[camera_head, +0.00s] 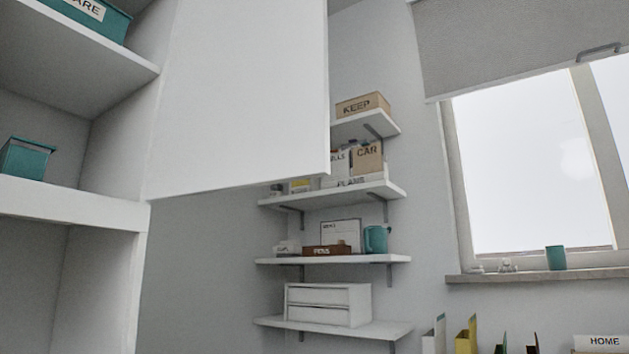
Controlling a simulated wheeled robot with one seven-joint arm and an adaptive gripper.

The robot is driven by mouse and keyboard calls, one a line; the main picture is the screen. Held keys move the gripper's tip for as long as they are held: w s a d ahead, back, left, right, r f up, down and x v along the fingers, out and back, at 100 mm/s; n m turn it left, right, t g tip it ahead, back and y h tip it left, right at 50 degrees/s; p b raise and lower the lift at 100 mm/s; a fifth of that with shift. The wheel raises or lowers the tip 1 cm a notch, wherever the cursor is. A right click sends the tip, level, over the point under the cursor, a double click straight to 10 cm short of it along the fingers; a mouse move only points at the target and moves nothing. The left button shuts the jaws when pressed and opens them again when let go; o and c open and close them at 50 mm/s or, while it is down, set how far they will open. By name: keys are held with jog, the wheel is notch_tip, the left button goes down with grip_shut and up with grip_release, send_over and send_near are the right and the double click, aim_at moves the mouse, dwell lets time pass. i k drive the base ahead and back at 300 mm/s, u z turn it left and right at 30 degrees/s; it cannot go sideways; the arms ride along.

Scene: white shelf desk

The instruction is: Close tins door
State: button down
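A white cabinet door (240,95) stands open in the upper middle of the head view. Its left edge meets the right side of the white shelf unit (75,205), and it reaches out to the right. A teal tin (25,158) sits on the middle shelf at the left. A second teal tin (95,15) with a label ending in "ARE" sits on the shelf above, partly cut off by the top edge. The door's top is out of frame, and no handle shows on it. My gripper is not in view.
Beyond the door, several wall shelves (330,260) hold boxes, a teal jug (376,239) and a small white drawer unit (328,303). A window (530,175) with a sill is at the right. Files and a "HOME" box (602,342) stand at the bottom right.

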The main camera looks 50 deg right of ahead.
aim_at(245, 102)
jog(key=z, duration=1.85)
jog(key=k, duration=0.4)
jog(key=u, duration=0.65)
